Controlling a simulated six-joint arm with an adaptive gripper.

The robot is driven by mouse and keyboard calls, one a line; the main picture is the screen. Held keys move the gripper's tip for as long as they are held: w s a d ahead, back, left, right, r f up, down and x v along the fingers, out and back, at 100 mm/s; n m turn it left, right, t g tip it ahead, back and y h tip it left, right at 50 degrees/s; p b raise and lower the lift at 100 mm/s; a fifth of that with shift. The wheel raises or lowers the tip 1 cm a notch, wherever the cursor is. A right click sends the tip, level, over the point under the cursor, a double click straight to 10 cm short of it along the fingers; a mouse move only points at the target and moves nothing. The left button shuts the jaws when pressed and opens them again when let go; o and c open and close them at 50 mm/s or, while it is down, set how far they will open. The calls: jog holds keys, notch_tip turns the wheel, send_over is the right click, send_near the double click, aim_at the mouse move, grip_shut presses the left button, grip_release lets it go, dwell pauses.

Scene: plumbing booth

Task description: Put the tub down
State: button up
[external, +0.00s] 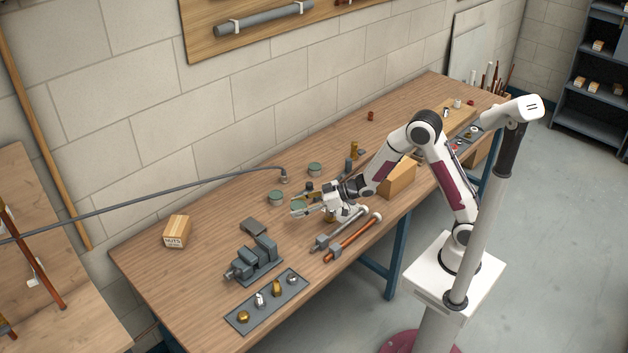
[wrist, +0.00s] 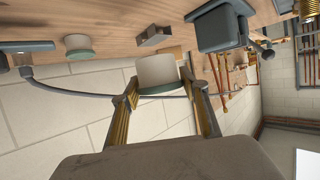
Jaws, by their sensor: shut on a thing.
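My gripper (wrist: 160,92) is shut on a white tub (wrist: 157,70) with a green lid, which sits between the two fingertips in the wrist view. In the external view my gripper (external: 300,207) is low over the middle of the workbench (external: 190,275). The held tub is small there and partly covered by the fingers. I cannot tell whether its base touches the bench. Another green-lidded tub (external: 275,197) stands just beyond my gripper, and a further one (external: 314,168) stands farther back. One other tub (wrist: 78,45) shows in the wrist view.
A grey vise (external: 254,259), a grey block (external: 253,230) and a tray of fittings (external: 266,301) lie left of and in front of my gripper. Pipes (external: 352,238) lie to its right. A nuts box (external: 176,231) stands far left, with bare bench around it.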

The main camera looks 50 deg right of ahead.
jog(key=w+d+r+m+t+h, duration=0.1)
jog(key=w+d+r+m+h, duration=0.1)
jog(key=d, duration=0.9)
jog(key=w+d+r+m+t+h, duration=0.1)
jog(key=w+d+r, duration=0.1)
jog(key=d, duration=0.9)
jog(key=w+d+r+m+t+h, duration=0.1)
jog(key=w+d+r+m+h, duration=0.15)
jog(key=d, duration=0.85)
jog(key=s+d+r, duration=0.3)
jog(key=s+d, duration=0.1)
jog(key=d, duration=0.5)
jog(key=s+d+r, duration=0.2)
jog(key=s+d, duration=0.2)
jog(key=d, duration=0.5)
jog(key=s+a+n+y, duration=0.1)
jog(key=s, duration=0.5)
jog(key=shift+s, duration=0.25)
jog(key=shift+f, duration=0.1)
jog(key=shift+f, duration=3.1)
